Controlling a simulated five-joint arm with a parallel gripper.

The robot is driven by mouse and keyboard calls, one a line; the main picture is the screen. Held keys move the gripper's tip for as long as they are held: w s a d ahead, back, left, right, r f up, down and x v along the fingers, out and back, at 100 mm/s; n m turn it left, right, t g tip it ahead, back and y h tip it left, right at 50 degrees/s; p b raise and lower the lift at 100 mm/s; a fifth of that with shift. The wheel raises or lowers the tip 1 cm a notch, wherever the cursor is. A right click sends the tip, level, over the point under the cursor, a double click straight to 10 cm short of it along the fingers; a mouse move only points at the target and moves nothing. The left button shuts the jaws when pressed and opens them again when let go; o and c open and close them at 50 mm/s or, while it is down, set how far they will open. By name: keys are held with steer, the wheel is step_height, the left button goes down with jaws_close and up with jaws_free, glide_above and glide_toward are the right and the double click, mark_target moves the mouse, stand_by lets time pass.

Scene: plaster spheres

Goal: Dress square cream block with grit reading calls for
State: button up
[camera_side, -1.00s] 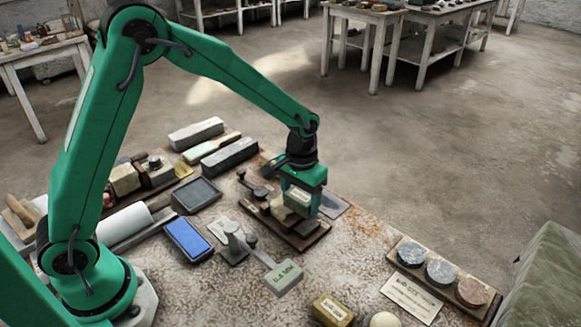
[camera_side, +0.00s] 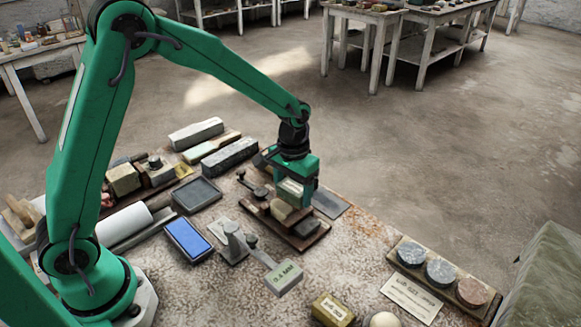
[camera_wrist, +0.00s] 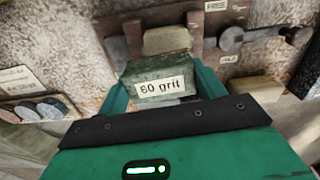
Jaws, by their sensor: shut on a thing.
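My gripper (camera_side: 295,196) is shut on a dark green-grey block (camera_side: 289,187), whose label reads "60 grit" in the wrist view (camera_wrist: 158,68). The square cream block (camera_side: 281,210) sits on a dark wooden fixture (camera_side: 312,241), below and beside the held block. In the wrist view the cream block (camera_wrist: 166,39) lies just beyond the held block; I cannot tell whether they touch. A gauge stands in front of the fixture, with a pale plate (camera_side: 284,277) that seems to read 0.4 MM.
An olive labelled block (camera_side: 332,309) and a pale sphere (camera_side: 383,319) are at the front edge. A rack (camera_side: 411,264) with three discs and a printed card (camera_side: 411,298) lie right. A blue pad (camera_side: 187,238), a dark tray (camera_side: 197,194) and long bars (camera_side: 230,155) are left and behind.

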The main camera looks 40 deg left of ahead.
mark_target(279, 184)
steer(key=shift+a, duration=0.15)
steer(key=shift+a+f, duration=0.1)
steer(key=shift+a, duration=0.95)
steer(key=shift+f, duration=0.6)
stand_by(0.4)
steer(key=shift+a+r, duration=0.1)
steer(key=shift+a, duration=0.45)
steer(key=shift+s+a, duration=0.1)
steer(key=shift+a, duration=0.45)
steer(key=shift+d, duration=0.1)
steer(key=shift+d, duration=1.05)
